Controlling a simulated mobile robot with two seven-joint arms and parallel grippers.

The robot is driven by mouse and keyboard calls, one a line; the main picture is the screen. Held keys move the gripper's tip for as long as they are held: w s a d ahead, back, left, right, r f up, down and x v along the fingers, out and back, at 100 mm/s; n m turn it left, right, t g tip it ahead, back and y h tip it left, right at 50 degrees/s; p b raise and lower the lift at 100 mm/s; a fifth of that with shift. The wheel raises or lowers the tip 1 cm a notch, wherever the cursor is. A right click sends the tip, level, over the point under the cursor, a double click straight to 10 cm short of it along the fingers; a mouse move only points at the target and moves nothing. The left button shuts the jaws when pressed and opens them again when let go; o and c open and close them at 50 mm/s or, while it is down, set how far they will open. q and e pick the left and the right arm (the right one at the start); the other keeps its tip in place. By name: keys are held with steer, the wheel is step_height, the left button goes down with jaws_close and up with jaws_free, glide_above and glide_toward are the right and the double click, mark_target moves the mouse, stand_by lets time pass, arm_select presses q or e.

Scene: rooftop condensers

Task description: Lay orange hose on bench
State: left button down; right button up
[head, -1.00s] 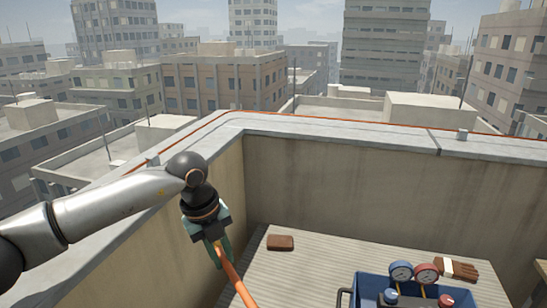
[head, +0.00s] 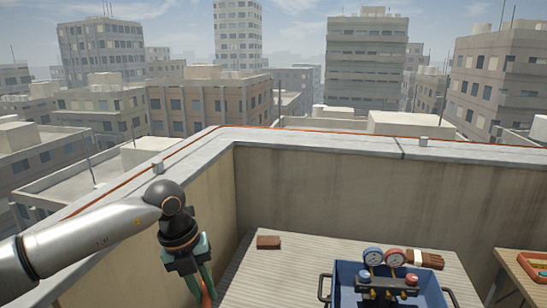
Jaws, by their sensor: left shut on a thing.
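My left gripper (head: 199,277) is low at the left of centre, pointing down, with green fingers shut on the orange hose (head: 209,292). Only a short piece of the hose shows between and below the fingers; the rest is cut off by the picture's bottom edge. A wooden-edged bench (head: 508,271) shows in part at the far right, well apart from the gripper. My right gripper is not in view.
A blue tool tote (head: 345,298) with two gauges stands on the ribbed grey surface (head: 262,284). A red tray (head: 534,267) sits on the bench. Parapet walls (head: 320,185) close the back and left.

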arm_select(q)
steer(key=shift+s+a+f+m, duration=0.15)
steer(key=shift+f+m, duration=0.1)
steer(key=shift+m, duration=0.75)
steer(key=s+a+f+n+y, duration=0.1)
steer(key=s+n, duration=0.6)
steer(key=n, duration=1)
steer(key=s+a+f+n+y, duration=0.2)
steer(key=s+n, duration=0.5)
steer(key=n, duration=1.1)
steer(key=a+y, duration=0.1)
steer(key=a, duration=0.1)
steer(key=shift+a+f, duration=0.15)
steer(key=shift+a, duration=0.2)
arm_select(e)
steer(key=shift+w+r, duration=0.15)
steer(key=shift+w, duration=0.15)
arm_select(q)
steer(key=shift+w, duration=0.1)
